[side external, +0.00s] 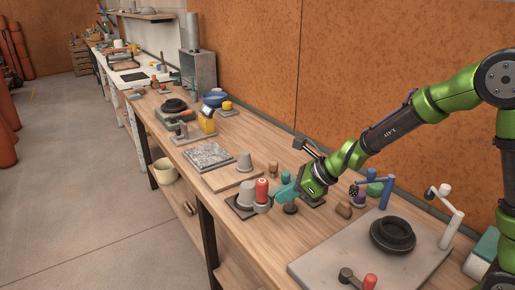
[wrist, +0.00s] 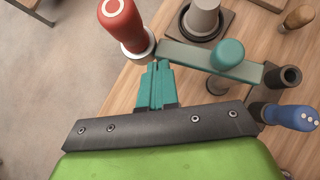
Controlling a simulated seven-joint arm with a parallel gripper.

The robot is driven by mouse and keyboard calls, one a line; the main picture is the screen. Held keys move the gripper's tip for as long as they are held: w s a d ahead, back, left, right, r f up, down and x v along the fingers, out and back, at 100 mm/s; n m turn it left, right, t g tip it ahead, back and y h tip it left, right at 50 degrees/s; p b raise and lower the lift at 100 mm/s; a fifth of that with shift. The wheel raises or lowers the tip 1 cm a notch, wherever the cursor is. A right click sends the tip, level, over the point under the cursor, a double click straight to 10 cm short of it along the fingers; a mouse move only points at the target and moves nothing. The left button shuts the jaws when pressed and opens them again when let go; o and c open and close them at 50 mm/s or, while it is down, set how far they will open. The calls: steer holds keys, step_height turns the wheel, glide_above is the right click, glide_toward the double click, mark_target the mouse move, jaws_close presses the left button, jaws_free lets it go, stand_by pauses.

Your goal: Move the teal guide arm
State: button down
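The teal guide arm is a flat grey-teal bar (wrist: 190,54) with an upright teal knob (wrist: 228,55) on it, in the wrist view. Its right end meets a dark round post (wrist: 283,78). Its left end lies just beyond my fingertips, beside a red-topped cylinder (wrist: 122,25). My gripper (wrist: 157,64) has teal fingers side by side with no clear gap, and nothing shows between them. Whether the tips touch the bar I cannot tell. In the side view my gripper (side external: 277,196) hangs low beside the red cylinder (side external: 262,190), and the bar is not clearly visible there.
A grey cone (wrist: 203,18) stands in a dark dish beyond the bar; a blue handle (wrist: 292,117) is close on the right. In the side view, a grey board (side external: 330,262) carries a black ring (side external: 393,235), and a white jointed arm (side external: 453,212) stands nearby.

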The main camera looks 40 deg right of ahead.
mark_target(272, 195)
steer(key=shift+w+a, duration=0.7)
steer(key=shift+w, duration=0.35)
steer(key=shift+w+a+m+t+h, duration=0.2)
steer(key=shift+w+m+t+h, duration=0.2)
steer(key=shift+w+m+h, duration=0.3)
steer(key=shift+w+a, duration=0.1)
steer(key=shift+w, duration=0.4)
steer(key=shift+m+t+h, duration=0.3)
steer(key=shift+m+h, duration=0.1)
steer(key=shift+m, duration=0.5)
steer(key=shift+w+d, duration=0.15)
steer(key=shift+w, duration=1.1)
steer(key=shift+w+d, duration=0.15)
steer(key=shift+w, duration=1.2)
